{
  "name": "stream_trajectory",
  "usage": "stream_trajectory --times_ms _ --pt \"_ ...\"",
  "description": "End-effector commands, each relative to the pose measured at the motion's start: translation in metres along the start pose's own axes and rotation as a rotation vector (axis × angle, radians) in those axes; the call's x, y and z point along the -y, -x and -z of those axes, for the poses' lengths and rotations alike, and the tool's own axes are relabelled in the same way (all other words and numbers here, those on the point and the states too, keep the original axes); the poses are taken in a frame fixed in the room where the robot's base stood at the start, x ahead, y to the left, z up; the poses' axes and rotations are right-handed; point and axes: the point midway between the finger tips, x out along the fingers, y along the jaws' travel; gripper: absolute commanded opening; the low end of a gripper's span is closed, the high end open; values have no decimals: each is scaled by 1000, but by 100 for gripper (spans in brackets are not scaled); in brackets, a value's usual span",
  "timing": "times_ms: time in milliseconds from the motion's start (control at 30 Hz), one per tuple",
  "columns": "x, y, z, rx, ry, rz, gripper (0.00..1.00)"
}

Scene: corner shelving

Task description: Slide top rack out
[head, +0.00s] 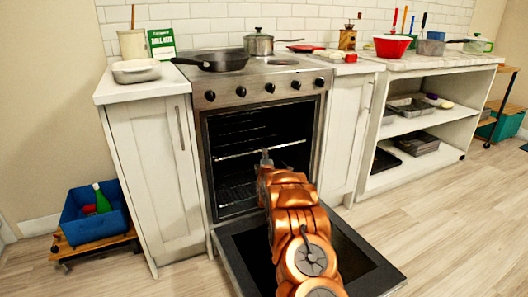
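The oven (204,170) stands open, with its door (370,270) folded down in front of it. Inside, a rack with a bright front bar (237,154) runs across the upper-middle of the cavity. A lower wire rack (235,193) sits beneath it. My copper-coloured arm reaches over the door into the opening. My gripper (266,158) is at about the height of the bright bar and overlaps it in this view. The fingers are small and dark here. I cannot tell whether they are open, shut or touching the bar.
A black pan (222,61) and a metal pot (258,43) stand on the stovetop. White cabinets (155,170) flank the oven. A blue bin (95,212) on a low wooden cart is at the left. An open shelf unit (428,121) is at the right. The floor right of the door is clear.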

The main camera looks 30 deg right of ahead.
Motion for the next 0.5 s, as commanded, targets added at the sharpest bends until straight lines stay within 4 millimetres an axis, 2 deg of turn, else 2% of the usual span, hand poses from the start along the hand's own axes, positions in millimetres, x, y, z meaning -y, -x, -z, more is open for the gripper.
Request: stream_trajectory --times_ms 500 --pt "1 -39 0 0 1 -1 38"
